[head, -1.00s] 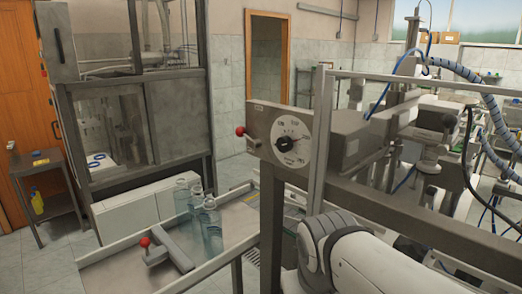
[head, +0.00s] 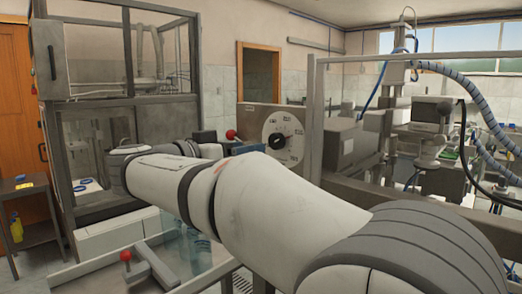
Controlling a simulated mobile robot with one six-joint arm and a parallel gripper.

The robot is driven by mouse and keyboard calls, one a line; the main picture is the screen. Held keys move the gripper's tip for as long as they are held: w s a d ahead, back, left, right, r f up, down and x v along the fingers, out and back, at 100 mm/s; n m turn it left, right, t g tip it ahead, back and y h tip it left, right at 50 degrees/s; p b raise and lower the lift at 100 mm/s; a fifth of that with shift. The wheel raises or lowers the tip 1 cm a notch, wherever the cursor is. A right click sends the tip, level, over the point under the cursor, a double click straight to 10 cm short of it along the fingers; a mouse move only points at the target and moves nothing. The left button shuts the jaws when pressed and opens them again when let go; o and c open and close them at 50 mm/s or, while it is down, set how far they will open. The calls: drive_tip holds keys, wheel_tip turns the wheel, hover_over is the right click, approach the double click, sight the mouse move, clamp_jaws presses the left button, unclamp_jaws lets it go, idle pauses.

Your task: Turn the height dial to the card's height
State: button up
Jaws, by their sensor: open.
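The height dial (head: 284,153) is a round white face with dark marks and a black knob (head: 278,141) at its centre. It sits on a grey metal panel (head: 257,112) of the machine. The dial's marks are too small to read, and I cannot make out a card. My arm reaches across the front and folds back at the left. My gripper (head: 250,148) appears small and partly hidden just left of the dial, behind the arm. It is open, with a visible gap between it and the knob.
A red ball knob (head: 231,134) is at the panel's left end. Another red-topped lever (head: 126,256) stands on the metal table (head: 92,270) at lower left. Clear bottles (head: 196,248) there are partly hidden by my arm. A frame post (head: 316,115) stands right of the dial.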

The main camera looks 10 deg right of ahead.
sight(274, 142)
drive_tip(key=p+x, duration=0.1)
drive_tip(key=x, duration=0.6)
drive_tip(key=shift+d+p, duration=0.2)
drive_tip(key=shift+p, duration=0.1)
drive_tip(key=shift+c, duration=0.3)
